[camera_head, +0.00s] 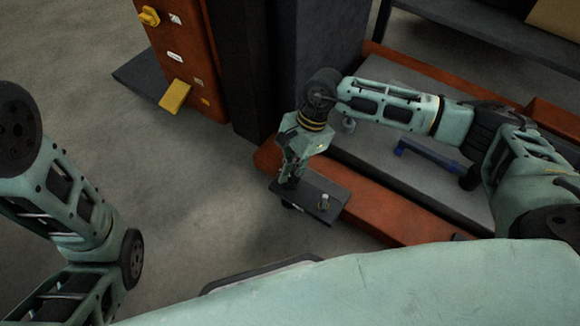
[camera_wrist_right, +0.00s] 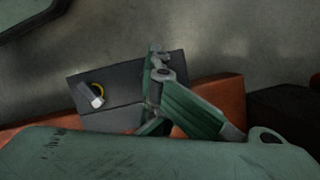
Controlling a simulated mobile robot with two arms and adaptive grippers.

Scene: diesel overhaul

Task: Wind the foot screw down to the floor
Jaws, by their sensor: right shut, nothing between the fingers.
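A dark flat plate (camera_head: 312,190) juts from the orange base frame over the floor. It also shows in the wrist view (camera_wrist_right: 125,68). A small pale screw-like post (camera_head: 324,201) stands on its outer part; in the wrist view a pale piece with a yellow ring (camera_wrist_right: 92,95) shows on the plate. My right gripper (camera_head: 290,182) points down at the plate's left end, shut with nothing held. Its fingers also show in the wrist view (camera_wrist_right: 156,68). A dark round piece (camera_head: 291,206) shows below the plate there. The gripper hides that end, so I cannot tell whether it touches a screw. My left gripper is outside the view.
The orange base frame (camera_head: 385,212) carries a grey slab (camera_head: 370,165) with a blue tool-like object (camera_head: 428,156) on it. An orange cabinet (camera_head: 178,52) with a yellow knob and yellow pedal stands behind. Open grey floor (camera_head: 190,190) lies left of the plate.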

